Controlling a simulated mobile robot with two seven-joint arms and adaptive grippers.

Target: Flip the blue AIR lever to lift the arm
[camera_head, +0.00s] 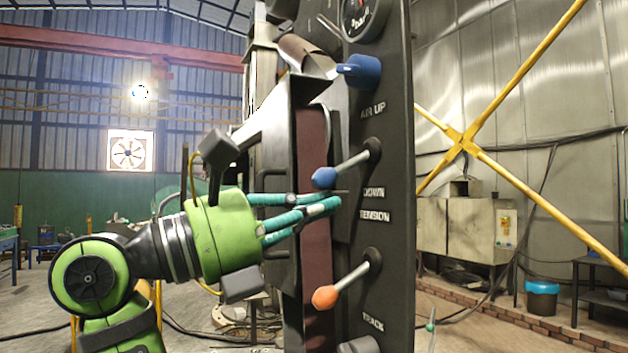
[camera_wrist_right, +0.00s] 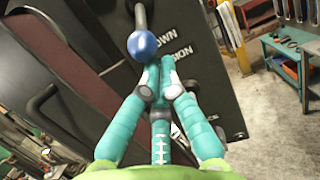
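The AIR lever is a grey rod on the dark upright panel (camera_head: 398,215), ending in a blue ball (camera_head: 324,177). It pivots between the labels AIR UP and DOWN, and the ball points left and slightly down. My right gripper (camera_head: 340,200) reaches in from the left, its teal fingers drawn together just under the blue ball. In the right wrist view the fingertips (camera_wrist_right: 160,72) meet right below the ball (camera_wrist_right: 143,45); nothing shows between them. I cannot tell whether they touch the ball. My left gripper is not in view.
Below is an orange-knobbed lever (camera_head: 325,297) by the TRACK label. Above are a blue knob (camera_head: 362,70) and a gauge (camera_head: 362,15). A brown-red belt (camera_head: 316,240) runs upright beside the panel.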

